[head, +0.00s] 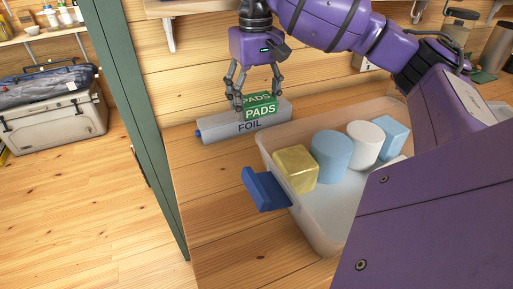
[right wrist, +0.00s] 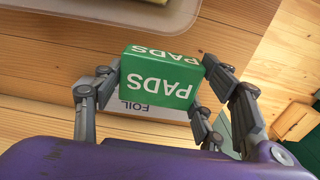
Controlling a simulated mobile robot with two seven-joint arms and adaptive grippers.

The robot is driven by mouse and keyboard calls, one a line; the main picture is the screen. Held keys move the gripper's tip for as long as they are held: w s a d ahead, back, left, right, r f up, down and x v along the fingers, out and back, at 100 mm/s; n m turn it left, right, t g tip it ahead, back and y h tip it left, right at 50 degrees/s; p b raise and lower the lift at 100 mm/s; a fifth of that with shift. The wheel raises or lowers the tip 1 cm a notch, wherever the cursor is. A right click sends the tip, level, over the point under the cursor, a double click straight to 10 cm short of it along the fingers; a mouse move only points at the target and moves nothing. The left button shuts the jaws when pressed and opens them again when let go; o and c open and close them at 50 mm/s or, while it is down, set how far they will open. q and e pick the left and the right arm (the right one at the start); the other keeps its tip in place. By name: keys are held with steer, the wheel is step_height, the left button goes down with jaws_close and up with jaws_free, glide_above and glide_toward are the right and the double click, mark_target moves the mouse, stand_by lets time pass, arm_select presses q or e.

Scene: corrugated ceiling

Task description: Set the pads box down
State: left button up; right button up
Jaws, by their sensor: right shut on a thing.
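The green pads box (head: 261,107) with white PADS lettering is between the fingers of my right gripper (head: 257,97), which is shut on it. In the right wrist view the pads box (right wrist: 160,78) fills the gap between the fingers (right wrist: 158,90). In the head view it overlaps the grey foil box (head: 222,126), which lies against the plank wall on the wooden counter. The foil box (right wrist: 150,110) shows partly behind it in the wrist view. I cannot tell whether the two boxes touch. My left gripper is not in view.
A translucent bin (head: 318,232) on the counter (head: 222,222) holds a gold block, blue and white rounded items and a blue box. A blue piece (head: 265,190) sits at its left edge. Counter is bare left of the bin. A green post (head: 140,120) stands at left.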

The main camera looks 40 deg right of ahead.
mark_target(256, 159)
step_height(256, 159, down, 15)
steer(key=shift+f+p, duration=0.15)
steer(key=shift+p, duration=0.25)
steer(key=shift+s+f, duration=0.1)
steer(key=shift+f, duration=0.15)
steer(key=o, duration=1.1)
steer(key=shift+r, duration=0.1)
steer(key=shift+c, duration=0.2)
